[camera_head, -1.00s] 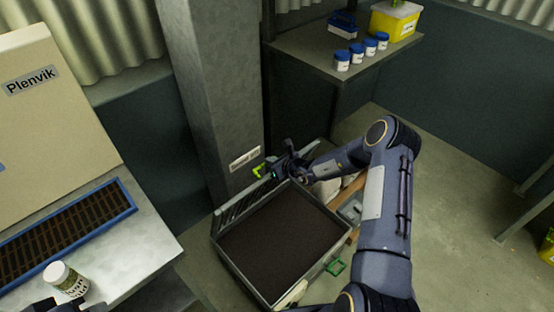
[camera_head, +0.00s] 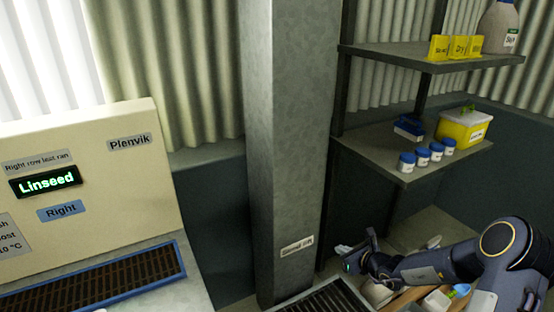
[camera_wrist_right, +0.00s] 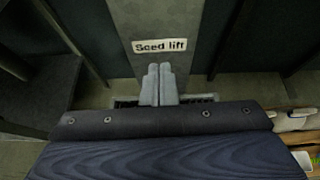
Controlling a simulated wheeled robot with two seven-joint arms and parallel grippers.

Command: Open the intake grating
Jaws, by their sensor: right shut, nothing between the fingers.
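A dark slatted grating in a pale frame (camera_head: 328,299) shows at the bottom edge of the head view, at the foot of the grey column labelled "Seed lift" (camera_head: 296,247). Most of it is cut off, and I cannot tell its tilt. My right gripper (camera_head: 345,249) is beyond it, beside the column. In the right wrist view its pale fingers (camera_wrist_right: 158,84) are shut together and empty, in front of the column below the label. Bits of dark grille show on both sides of them. My left gripper is out of view.
The beige Plenvik machine (camera_head: 75,180) stands left, with a blue-rimmed slatted tray (camera_head: 178,262) on its bench. Shelves (camera_head: 385,148) at right hold blue-lidded jars (camera_head: 422,157) and a yellow box (camera_head: 463,127). Items (camera_head: 437,301) lie under my right forearm.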

